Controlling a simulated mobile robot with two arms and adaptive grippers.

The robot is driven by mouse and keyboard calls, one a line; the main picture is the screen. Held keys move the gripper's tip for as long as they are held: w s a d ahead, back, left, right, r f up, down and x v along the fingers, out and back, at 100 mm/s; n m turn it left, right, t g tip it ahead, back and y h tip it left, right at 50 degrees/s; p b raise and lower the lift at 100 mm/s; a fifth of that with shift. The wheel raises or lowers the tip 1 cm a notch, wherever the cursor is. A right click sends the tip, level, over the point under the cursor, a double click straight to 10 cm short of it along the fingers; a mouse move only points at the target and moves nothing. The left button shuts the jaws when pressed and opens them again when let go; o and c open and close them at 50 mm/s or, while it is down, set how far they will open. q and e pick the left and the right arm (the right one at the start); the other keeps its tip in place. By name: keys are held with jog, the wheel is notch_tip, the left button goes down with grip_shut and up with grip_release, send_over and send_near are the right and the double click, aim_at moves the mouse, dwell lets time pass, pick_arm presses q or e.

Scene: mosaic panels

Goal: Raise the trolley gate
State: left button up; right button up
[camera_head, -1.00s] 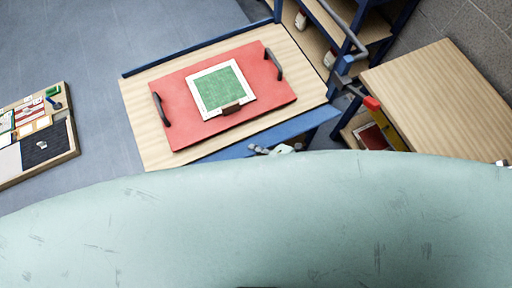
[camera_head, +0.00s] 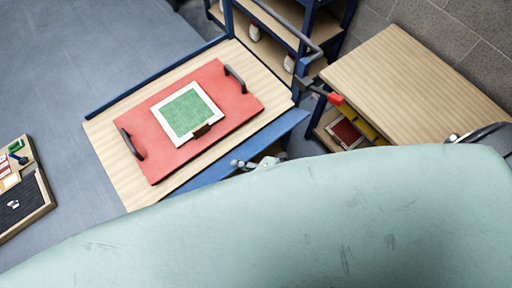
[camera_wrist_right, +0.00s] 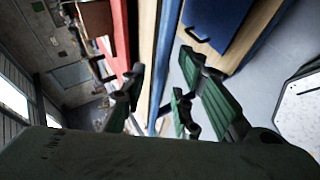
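The trolley (camera_head: 104,132) has a light wood deck with a red board (camera_head: 235,107) on it. Its gate (camera_head: 282,130), a blue strip, runs along the near side in the head view and looks low and leaning outward. It also shows in the right wrist view (camera_wrist_right: 163,62). My right gripper (camera_head: 255,163) is at the gate's near edge, mostly hidden by my pale green body. In the wrist view its green fingers (camera_wrist_right: 158,88) are apart, with the gate beyond the gap. I cannot tell whether they touch it. My left gripper is not in view.
A wooden table (camera_head: 410,80) with a red and yellow lower part stands right of the trolley. A blue-framed shelf (camera_head: 270,22) stands behind. Another low board (camera_head: 45,195) lies at the left. Grey floor (camera_head: 90,45) is clear between them.

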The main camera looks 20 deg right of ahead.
jog(key=v, duration=0.8)
jog(key=shift+s+d+r, duration=0.15)
jog(key=shift+s+r, duration=0.05)
